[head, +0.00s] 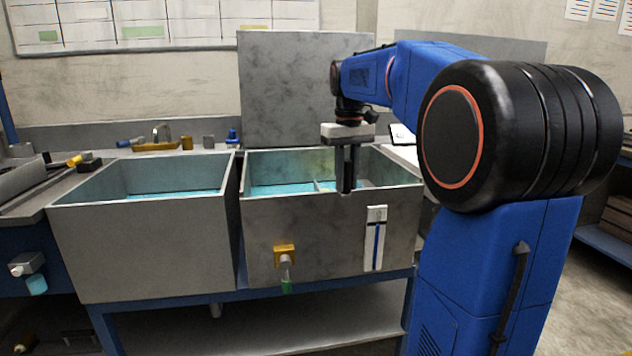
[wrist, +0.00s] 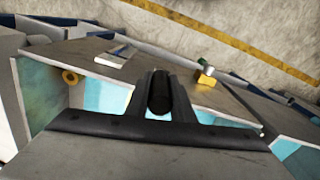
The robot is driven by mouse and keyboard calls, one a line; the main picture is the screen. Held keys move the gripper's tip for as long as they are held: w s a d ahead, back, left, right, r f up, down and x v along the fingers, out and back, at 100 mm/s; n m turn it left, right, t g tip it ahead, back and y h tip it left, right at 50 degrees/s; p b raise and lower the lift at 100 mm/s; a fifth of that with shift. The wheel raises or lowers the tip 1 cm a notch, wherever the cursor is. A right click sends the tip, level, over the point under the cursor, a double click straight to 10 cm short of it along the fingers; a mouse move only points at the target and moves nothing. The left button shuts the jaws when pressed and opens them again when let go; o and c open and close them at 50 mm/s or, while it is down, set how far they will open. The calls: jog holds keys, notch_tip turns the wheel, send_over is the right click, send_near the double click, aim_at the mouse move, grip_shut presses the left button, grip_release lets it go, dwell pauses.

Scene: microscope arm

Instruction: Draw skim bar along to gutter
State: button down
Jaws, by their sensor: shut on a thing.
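My gripper (head: 346,190) points down into the right-hand grey tank (head: 290,220), near its front wall. In the wrist view my gripper (wrist: 160,92) is shut on a dark round upright grip. Below it a long dark bar (wrist: 90,123), which looks like the skim bar, spans most of the picture across the tank. Pale blue liquid (head: 280,188) shows in the tank left of my gripper. A thin light divider (head: 323,186) shows beside the fingers. I cannot tell for sure which part is the gutter. The front wall hides the bar in the head view.
A second tank (head: 150,230) with blue liquid stands at left. A tall grey panel (head: 290,90) rises behind the right tank. A yellow-topped spigot (head: 285,253) and a level gauge (head: 375,238) are on the front.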

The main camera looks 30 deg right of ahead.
jog(key=s+d, duration=0.2)
jog(key=d, duration=0.6)
jog(key=s+d, duration=0.3)
jog(key=d, duration=0.6)
jog(key=shift+s, duration=0.25)
jog(key=c, duration=1.5)
grip_release()
jog(key=shift+c, duration=0.2)
notch_tip(320, 180, up, 17)
jog(key=shift+r, duration=0.2)
